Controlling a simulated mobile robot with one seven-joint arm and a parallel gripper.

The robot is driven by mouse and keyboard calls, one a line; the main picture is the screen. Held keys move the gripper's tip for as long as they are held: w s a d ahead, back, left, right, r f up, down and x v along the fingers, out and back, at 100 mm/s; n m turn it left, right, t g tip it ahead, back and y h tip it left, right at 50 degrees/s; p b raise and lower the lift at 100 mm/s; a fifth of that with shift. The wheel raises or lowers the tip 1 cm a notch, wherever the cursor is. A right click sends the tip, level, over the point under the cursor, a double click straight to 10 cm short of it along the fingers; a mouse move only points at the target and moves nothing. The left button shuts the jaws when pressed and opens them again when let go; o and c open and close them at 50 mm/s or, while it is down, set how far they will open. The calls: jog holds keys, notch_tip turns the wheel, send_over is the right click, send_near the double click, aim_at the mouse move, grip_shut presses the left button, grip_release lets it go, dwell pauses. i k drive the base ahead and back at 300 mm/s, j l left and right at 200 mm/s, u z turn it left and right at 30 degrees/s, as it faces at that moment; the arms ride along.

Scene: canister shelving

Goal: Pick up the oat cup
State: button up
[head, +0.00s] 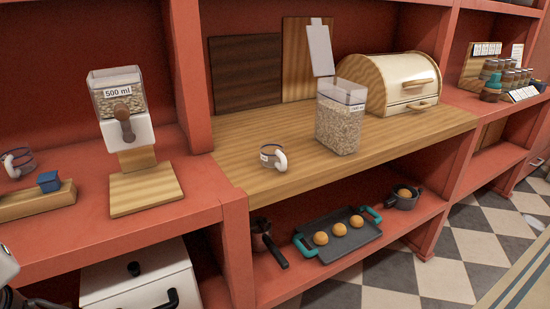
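A small clear cup (270,157) with a white handle and a small label stands upright near the front edge of the wooden counter. A similar cup (19,161) with a white handle stands on the red shelf at the far left. The labels are too small to read, so I cannot tell for certain which is the oat cup. A clear canister (340,122) full of flakes or grains stands right of the counter cup, apart from it. My gripper does not show clearly; a pale and dark piece at the lower left edge may be part of my arm.
A grain dispenser (120,105) marked 500 ml stands on the left shelf beside a wooden block (38,200). A bread box (390,84) is behind the canister. Below the counter (330,176) is a tray (345,243) with round items. Counter space around the cup is clear.

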aim_at(273, 156)
jog(key=i+l+z, duration=0.15)
jog(key=i+l, duration=0.45)
jog(key=i+j, duration=0.15)
jog(key=i, duration=0.3)
